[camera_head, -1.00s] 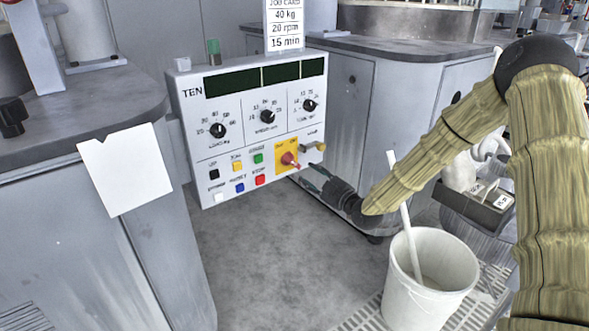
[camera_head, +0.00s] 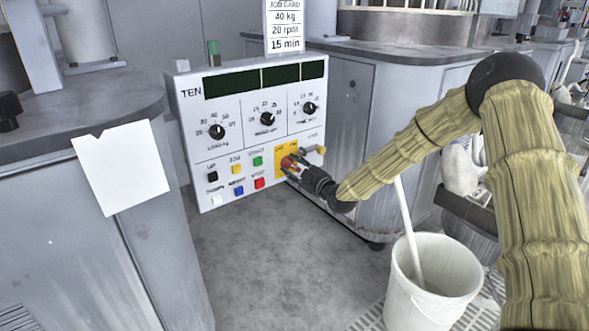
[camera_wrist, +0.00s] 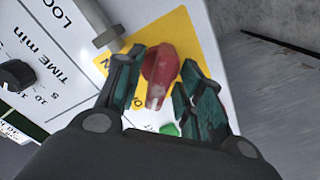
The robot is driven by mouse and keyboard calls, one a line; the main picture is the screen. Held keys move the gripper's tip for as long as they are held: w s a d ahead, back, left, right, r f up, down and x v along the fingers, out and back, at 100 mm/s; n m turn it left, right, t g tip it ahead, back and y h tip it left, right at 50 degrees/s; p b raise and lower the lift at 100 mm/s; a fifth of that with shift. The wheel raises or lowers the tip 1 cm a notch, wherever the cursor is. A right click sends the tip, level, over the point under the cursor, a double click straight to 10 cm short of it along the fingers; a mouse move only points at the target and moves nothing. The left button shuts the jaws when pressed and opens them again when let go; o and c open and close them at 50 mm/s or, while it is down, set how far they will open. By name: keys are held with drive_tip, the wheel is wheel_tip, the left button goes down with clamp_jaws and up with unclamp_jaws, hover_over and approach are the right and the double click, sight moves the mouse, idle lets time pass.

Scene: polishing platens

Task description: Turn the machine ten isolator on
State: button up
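The machine ten control panel (camera_head: 240,185), marked TEN, is white with dark displays, dials and coloured buttons. Its isolator is a red rotary handle (camera_wrist: 160,75) on a yellow plate (camera_wrist: 183,30) at the panel's lower right. My gripper (camera_head: 294,166) is at the isolator in the head view and partly covers it. In the wrist view my gripper (camera_wrist: 162,95) has its two teal fingers apart, one on each side of the red handle. The fingers are very close to the handle; I cannot tell whether they touch it.
A grey lock peg (camera_wrist: 108,38) sticks out beside the yellow plate. A white bucket (camera_head: 402,300) with a stick stands on the floor at right. A blank white card (camera_head: 120,170) hangs on the left cabinet. A job card (camera_head: 286,28) stands above the panel.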

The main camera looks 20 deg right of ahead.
clamp_jaws()
drive_tip(key=m+p, duration=0.2)
drive_tip(key=m, duration=0.1)
drive_tip(key=shift+r+m+p, duration=0.15)
drive_tip(key=shift+m+p, duration=0.15)
drive_tip(key=m+p, duration=0.2)
drive_tip(key=m, duration=0.3)
drive_tip(key=shift+m, duration=0.3)
drive_tip(key=m+p, duration=0.1)
drive_tip(key=m, duration=0.3)
drive_tip(key=shift+d, duration=0.1)
drive_tip(key=shift+f+m+p, duration=0.2)
drive_tip(key=shift+m+p, duration=0.2)
drive_tip(key=shift+m, duration=2)
